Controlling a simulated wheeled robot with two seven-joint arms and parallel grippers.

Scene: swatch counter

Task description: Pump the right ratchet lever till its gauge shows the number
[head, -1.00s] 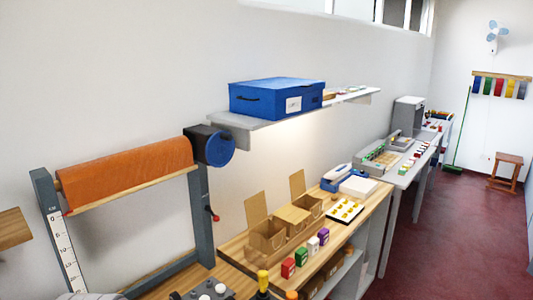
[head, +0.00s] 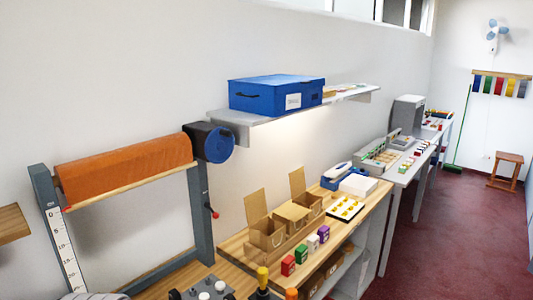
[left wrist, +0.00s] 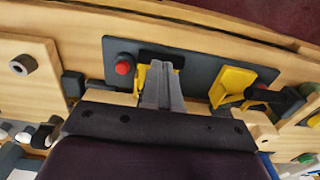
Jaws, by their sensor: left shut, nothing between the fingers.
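In the left wrist view a dark plate (left wrist: 195,58) lies on the wooden counter and carries a red knob (left wrist: 123,68) and two yellow lever parts. One yellow part (left wrist: 142,76) is partly hidden behind my left gripper (left wrist: 165,66). The other yellow part (left wrist: 232,84) stands to the right, beside a black handle (left wrist: 288,101). I cannot tell which is the right lever. My left gripper is shut and empty, over the plate between the yellow parts; contact is unclear. I can read no lever gauge. My right gripper is not in view.
In the head view an orange roll (head: 125,170) hangs on a grey stand with a numbered scale (head: 62,245). Open cardboard boxes (head: 268,234) and small coloured blocks (head: 288,265) occupy the counter. A shelf (head: 240,118) with a blue box (head: 276,94) hangs above.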

